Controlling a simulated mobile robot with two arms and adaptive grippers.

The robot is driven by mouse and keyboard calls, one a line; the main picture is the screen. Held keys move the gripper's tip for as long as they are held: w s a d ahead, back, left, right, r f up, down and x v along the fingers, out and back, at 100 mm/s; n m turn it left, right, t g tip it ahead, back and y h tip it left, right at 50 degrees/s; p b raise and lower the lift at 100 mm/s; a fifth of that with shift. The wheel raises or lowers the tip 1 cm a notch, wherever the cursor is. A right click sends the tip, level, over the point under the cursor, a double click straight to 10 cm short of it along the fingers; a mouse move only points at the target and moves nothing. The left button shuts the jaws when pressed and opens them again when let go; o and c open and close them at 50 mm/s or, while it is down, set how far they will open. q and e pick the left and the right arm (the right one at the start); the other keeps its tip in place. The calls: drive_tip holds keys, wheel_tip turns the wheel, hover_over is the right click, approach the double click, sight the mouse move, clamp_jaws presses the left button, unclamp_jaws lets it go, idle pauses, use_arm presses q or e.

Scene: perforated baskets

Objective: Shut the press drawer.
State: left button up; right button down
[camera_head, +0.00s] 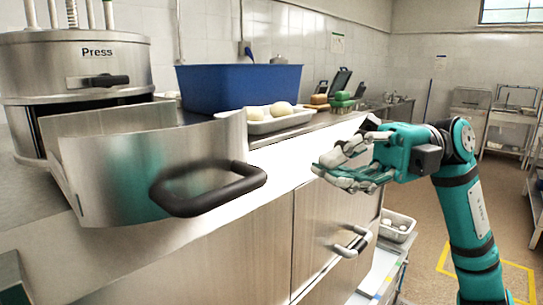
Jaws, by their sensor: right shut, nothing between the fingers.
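The press (75,60) is a round steel machine at the left, labelled "Press". Its drawer (125,165) stands pulled out towards me, a curved steel front with a black loop handle (230,187). The drawer hangs partly past the counter's front edge. My right gripper (325,172) is to the right of the drawer handle, clear of it, at about the same height in the picture. It is shut and empty, with its fingers pointing left. My left gripper is not in view.
A blue bin (235,88) stands on the counter behind the drawer, with a tray (255,127) of pale round lumps beside it. Cupboard doors with metal handles (353,241) are below. The floor at right is open, with racks (508,128) at the back.

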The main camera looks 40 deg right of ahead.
sight(239, 174)
drive_tip(key=p+x, duration=0.1)
drive_tip(key=x, duration=0.3)
drive_tip(key=shift+r, duration=0.15)
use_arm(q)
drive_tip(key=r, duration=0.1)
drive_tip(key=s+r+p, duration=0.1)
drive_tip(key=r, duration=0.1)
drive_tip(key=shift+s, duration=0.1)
use_arm(e)
drive_tip(key=w, duration=0.1)
drive_tip(key=w+a, duration=0.2)
drive_tip(key=shift+w, duration=0.25)
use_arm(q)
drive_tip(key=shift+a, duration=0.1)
